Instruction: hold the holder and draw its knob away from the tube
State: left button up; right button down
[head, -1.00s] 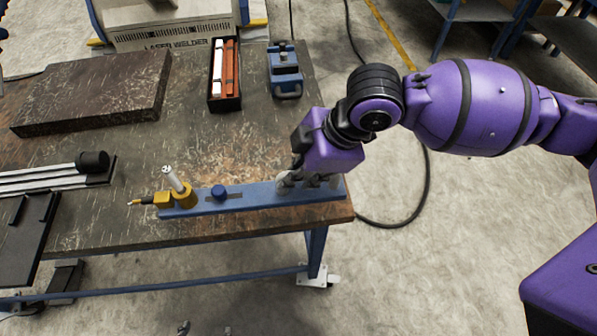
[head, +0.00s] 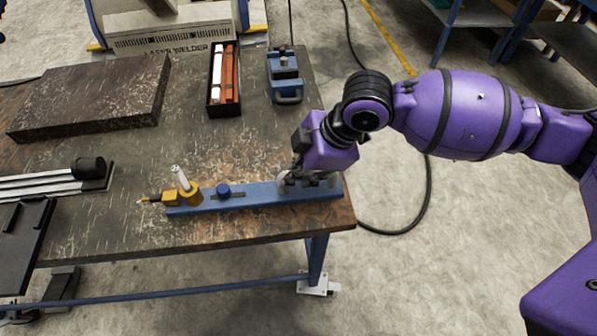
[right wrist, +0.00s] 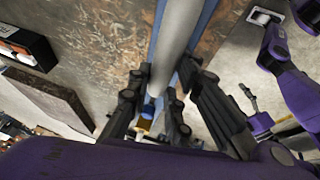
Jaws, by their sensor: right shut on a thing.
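The blue bar-shaped holder (head: 250,196) lies along the front of the workbench. At its left end is a yellow clamp (head: 192,194) around a pale upright tube (head: 181,177), with a yellow, dark-tipped knob (head: 165,197) pointing left. A blue knob (head: 223,190) sits on the bar. My right gripper (head: 312,182) is shut on the holder's right end, hiding part of it. The right wrist view shows a thick grey cylinder (right wrist: 178,35) near my fingers.
A thick dark slab (head: 90,98), a box with red and white contents (head: 222,100) and a blue device (head: 286,80) stand farther back. Pale rails (head: 45,187) and a black part (head: 20,250) lie at left. The bench surface between is clear.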

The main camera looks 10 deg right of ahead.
pick_arm(q)
jog(key=shift+s+f+b, duration=0.5)
jog(key=shift+s+f, duration=0.15)
jog(key=shift+f, duration=0.15)
pick_arm(e)
jog(key=shift+w+d+f, duration=0.1)
jog(key=shift+w+f, duration=0.6)
jog(key=shift+w, duration=0.25)
jog(key=shift+w+d+f, duration=0.1)
jog(key=shift+w+f, duration=0.6)
jog(key=shift+w, duration=0.2)
pick_arm(q)
jog(key=shift+f, duration=0.1)
pick_arm(e)
jog(key=shift+f, duration=0.45)
jog(key=shift+s+f, duration=0.1)
